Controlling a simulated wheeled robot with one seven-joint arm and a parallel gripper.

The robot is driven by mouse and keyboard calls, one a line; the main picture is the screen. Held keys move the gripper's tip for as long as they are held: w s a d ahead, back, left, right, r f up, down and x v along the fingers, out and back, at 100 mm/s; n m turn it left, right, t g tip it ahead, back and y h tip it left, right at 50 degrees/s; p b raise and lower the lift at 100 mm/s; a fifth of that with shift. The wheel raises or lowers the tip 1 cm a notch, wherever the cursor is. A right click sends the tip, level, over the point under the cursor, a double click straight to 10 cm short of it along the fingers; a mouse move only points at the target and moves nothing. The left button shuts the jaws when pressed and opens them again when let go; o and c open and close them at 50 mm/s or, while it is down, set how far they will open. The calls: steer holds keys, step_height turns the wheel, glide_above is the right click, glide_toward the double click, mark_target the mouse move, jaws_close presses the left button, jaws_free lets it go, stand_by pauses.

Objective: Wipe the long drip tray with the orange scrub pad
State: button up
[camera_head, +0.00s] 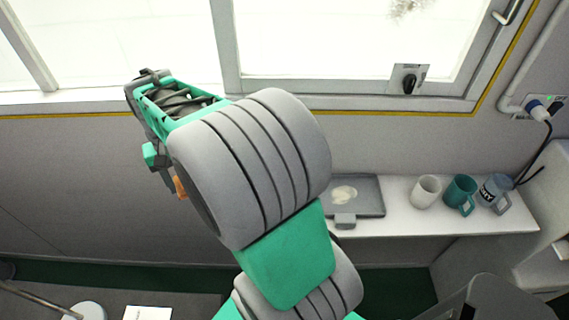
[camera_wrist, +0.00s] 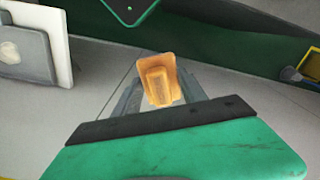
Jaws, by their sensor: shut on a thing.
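The orange scrub pad (camera_wrist: 158,80) is between the fingers of my gripper (camera_wrist: 157,94), which is shut on it. In the head view the pad (camera_head: 180,188) shows only as a small orange patch beside my arm, well left of the shelf. The grey drip tray (camera_head: 371,203) lies on the white shelf, with a pale smear on its surface; my arm hides its left part. In the wrist view, part of the tray (camera_wrist: 40,67) shows at the far left. The pad is held in the air, apart from the tray.
A white mug (camera_head: 425,192), a teal mug (camera_head: 460,194) and a grey-blue mug (camera_head: 493,193) stand on the shelf (camera_head: 400,218) right of the tray. A window (camera_head: 350,40) is above. A cable and plug (camera_head: 540,110) hang at the right wall.

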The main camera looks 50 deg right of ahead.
steer(key=s+d+m, duration=0.4)
steer(key=d+m, duration=0.1)
steer(key=d, duration=0.4)
steer(key=m+p, duration=0.3)
steer(key=m, duration=2.4)
glide_above(342, 197)
step_height(342, 197, down, 6)
step_height(342, 197, down, 8)
steer(key=b, duration=0.5)
steer(key=shift+w+d+r, duration=0.1)
steer(key=shift+d, duration=0.1)
steer(key=shift+c, duration=1.3)
steer(key=shift+s+d, duration=0.25)
steer(key=shift+s, duration=0.3)
steer(key=shift+s+d, duration=0.25)
steer(key=shift+s, duration=0.3)
steer(key=shift+d, duration=0.15)
